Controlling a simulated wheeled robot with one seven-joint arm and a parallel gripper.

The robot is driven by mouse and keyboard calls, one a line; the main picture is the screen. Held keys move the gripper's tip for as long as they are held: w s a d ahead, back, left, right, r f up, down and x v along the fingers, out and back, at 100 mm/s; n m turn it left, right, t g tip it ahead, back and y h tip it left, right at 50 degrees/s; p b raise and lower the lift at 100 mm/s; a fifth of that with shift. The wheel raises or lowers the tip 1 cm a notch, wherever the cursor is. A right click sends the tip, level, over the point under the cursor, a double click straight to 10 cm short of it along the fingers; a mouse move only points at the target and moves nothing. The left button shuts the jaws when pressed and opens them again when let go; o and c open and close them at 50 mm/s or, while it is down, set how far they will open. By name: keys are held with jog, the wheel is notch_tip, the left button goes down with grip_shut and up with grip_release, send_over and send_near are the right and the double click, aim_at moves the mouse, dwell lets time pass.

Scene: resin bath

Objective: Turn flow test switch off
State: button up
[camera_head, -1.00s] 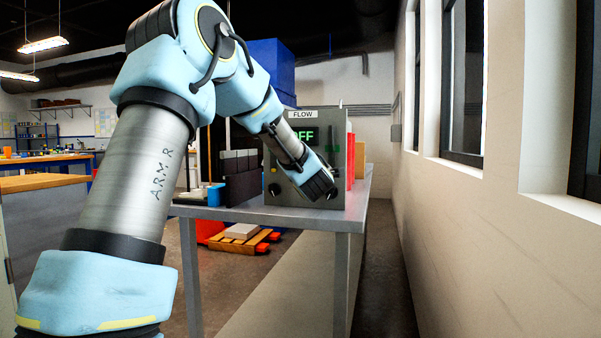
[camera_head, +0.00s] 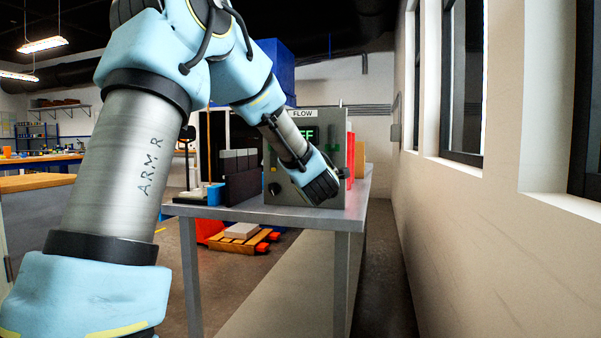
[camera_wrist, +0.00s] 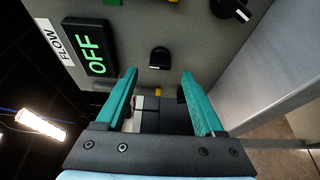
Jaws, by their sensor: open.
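A grey control box (camera_head: 335,132) with a FLOW label (camera_head: 303,113) stands on the bench, its green display partly hidden by my arm. In the wrist view the whole display (camera_wrist: 89,47) reads OFF. A black knob with a pale mark (camera_wrist: 159,58) sits on the panel just beyond and between my fingertips, apart from both. A second black knob (camera_wrist: 230,9) with a white pointer is at the upper right of that view. No knob's name can be read. My gripper (camera_wrist: 158,75) is open and empty, facing the panel; my wrist hides its fingers in the head view.
The grey bench (camera_head: 270,214) carries the box. Dark upright blocks (camera_head: 238,180) stand left of it and red panels (camera_head: 350,160) right of it. A wall with windows (camera_head: 470,200) runs along the right. An orange pallet (camera_head: 240,240) lies on the floor.

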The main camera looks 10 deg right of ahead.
jog(key=s, duration=0.6)
jog(key=shift+s+a, duration=0.2)
jog(key=shift+a, duration=0.2)
jog(key=s+a+f+m+g+h, duration=0.1)
jog(key=s+a+f+m+g, duration=0.1)
jog(key=a+f+m+g, duration=0.45)
jog(key=s+a+f+m+g, duration=0.25)
jog(key=a+f+m, duration=0.2)
jog(key=f, duration=0.55)
jog(key=s+a+f+m+g+y, duration=0.1)
jog(key=s+a+f+m+g, duration=0.35)
jog(key=s+a, duration=0.4)
jog(key=s+a+f+m+g+y, duration=0.25)
jog(key=s+a+f, duration=0.4)
jog(key=s, duration=0.35)
notch_tip(320, 180, up, 25)
jog(key=p, duration=2.4)
jog(key=shift+w+d+r+h, duration=0.2)
jog(key=shift+w+h, duration=0.25)
